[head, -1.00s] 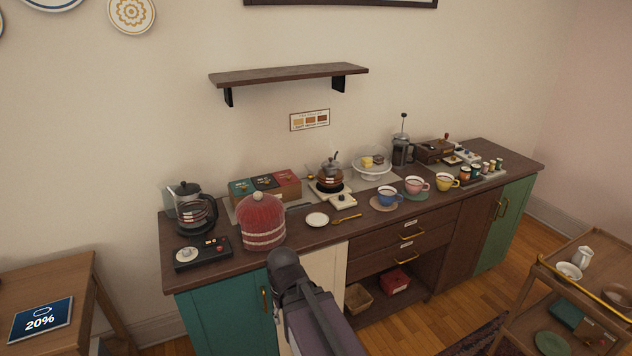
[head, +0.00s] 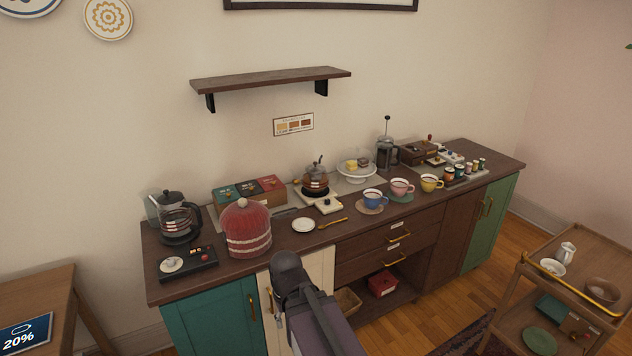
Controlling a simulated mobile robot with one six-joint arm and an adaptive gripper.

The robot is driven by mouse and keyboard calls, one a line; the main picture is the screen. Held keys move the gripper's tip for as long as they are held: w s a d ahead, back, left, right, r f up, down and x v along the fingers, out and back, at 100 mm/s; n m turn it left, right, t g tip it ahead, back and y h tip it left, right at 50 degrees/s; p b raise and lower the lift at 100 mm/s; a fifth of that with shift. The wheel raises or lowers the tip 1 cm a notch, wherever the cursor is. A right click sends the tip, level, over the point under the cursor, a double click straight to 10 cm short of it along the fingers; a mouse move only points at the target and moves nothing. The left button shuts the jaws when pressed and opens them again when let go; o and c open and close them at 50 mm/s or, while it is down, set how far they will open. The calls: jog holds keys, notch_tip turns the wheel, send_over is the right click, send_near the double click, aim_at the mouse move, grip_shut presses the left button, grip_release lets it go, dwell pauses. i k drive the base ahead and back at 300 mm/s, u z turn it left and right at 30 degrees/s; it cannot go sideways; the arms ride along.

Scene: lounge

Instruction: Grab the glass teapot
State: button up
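A small glass teapot (head: 316,182) with amber-brown contents and a dark lid stands on a round dark base on the counter, right of the tea boxes. A larger glass pot (head: 178,222) with a black handle and lid stands at the counter's left end. Part of my arm rises from the bottom middle, in front of the cabinet. No gripper fingers show.
The counter (head: 290,249) also holds a red knitted cover (head: 246,229), tea boxes (head: 249,190), several cups like the blue one (head: 373,198), and a domed cake stand (head: 356,172). A shelf (head: 272,79) hangs above. A cart (head: 519,290) stands at right.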

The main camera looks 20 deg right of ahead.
aim_at(313, 183)
jog(key=i, duration=0.9)
